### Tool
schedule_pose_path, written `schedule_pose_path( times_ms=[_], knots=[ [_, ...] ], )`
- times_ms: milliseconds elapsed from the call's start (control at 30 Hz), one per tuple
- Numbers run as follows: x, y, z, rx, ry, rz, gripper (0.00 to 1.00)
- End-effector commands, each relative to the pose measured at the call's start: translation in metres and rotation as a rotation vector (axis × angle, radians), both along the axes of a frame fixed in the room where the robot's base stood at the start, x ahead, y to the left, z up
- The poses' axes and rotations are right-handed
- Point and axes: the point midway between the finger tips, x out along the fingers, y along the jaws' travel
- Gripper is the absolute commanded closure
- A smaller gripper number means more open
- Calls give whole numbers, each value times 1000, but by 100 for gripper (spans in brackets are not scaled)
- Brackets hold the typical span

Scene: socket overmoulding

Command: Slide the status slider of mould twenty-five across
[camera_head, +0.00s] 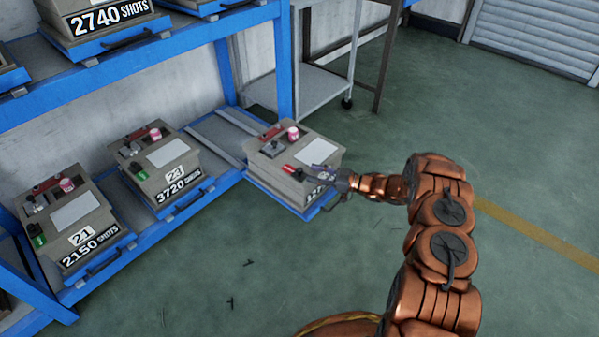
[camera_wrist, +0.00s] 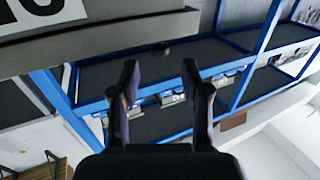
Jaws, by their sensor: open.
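A beige mould (camera_head: 302,150) sits on a pulled-out blue tray at the right end of the lower shelf. Its number plate is hidden behind my gripper. A red piece (camera_head: 288,168) shows on its top front edge, where the neighbouring moulds show green. My gripper (camera_head: 324,177) is at the front of this mould, close to the red piece; I cannot tell whether they touch. In the wrist view the two fingers (camera_wrist: 160,78) are apart with nothing between them. The mould's edge (camera_wrist: 120,37) crosses the top, with a small dark nub (camera_wrist: 160,49) ahead of the fingertips.
Mould 23 (camera_head: 157,168) and mould 21 (camera_head: 68,215) stand to the left on the blue rack, each with a green piece. The upper shelf (camera_head: 130,72) holds more moulds. A grey trolley (camera_head: 312,95) stands behind. The floor to the front and right is open.

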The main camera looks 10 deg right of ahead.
Motion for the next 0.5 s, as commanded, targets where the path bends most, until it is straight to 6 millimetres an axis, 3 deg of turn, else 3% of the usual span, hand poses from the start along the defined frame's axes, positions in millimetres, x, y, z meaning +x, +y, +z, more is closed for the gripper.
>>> schedule_pose_path(
  times_ms=[200, 500],
  knots=[
    [17, 30, -1, 0, -1, 4, 54],
    [30, 50, -1, 0, 0, 0, 54]
  ],
)
